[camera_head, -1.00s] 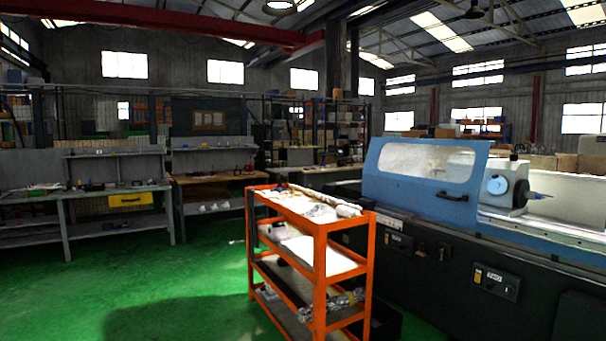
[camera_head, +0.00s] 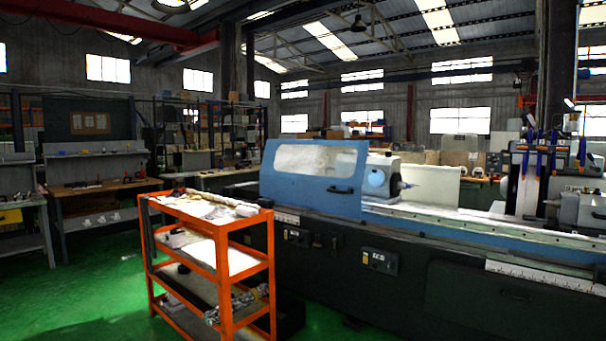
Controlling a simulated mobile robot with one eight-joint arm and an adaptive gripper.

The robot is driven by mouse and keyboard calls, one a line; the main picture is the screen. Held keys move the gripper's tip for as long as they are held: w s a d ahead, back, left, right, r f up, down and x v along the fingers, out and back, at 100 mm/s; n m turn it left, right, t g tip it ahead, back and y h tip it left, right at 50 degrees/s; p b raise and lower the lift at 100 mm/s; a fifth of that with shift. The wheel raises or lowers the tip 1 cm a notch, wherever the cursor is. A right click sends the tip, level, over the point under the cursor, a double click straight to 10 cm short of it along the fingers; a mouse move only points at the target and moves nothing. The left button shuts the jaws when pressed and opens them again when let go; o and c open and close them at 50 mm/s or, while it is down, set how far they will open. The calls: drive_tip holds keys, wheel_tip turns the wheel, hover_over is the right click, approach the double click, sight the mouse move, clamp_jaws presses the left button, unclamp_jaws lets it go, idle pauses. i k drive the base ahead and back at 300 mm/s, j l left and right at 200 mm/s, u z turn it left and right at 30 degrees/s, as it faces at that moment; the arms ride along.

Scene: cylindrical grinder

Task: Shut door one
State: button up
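The cylindrical grinder (camera_head: 400,265) stands at the right, with a dark body and a long pale bed. A blue sliding door (camera_head: 312,192) with a clear window and a dark handle (camera_head: 340,190) covers the left part of the bed. Right of this door the bed is uncovered, and the workhead (camera_head: 380,178) shows there. Which door is door one cannot be read from here. A panel with small marks (camera_head: 380,262) sits on the front below. My gripper is not in view.
An orange shelf cart (camera_head: 222,265) with several items stands in front of the grinder's left end. Workbenches (camera_head: 95,188) line the back left. Green floor (camera_head: 85,285) is clear at the left. Machine parts (camera_head: 575,205) stand at the right.

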sight(328, 160)
drive_tip(key=i+z, duration=0.1)
drive_tip(key=i, duration=2.65)
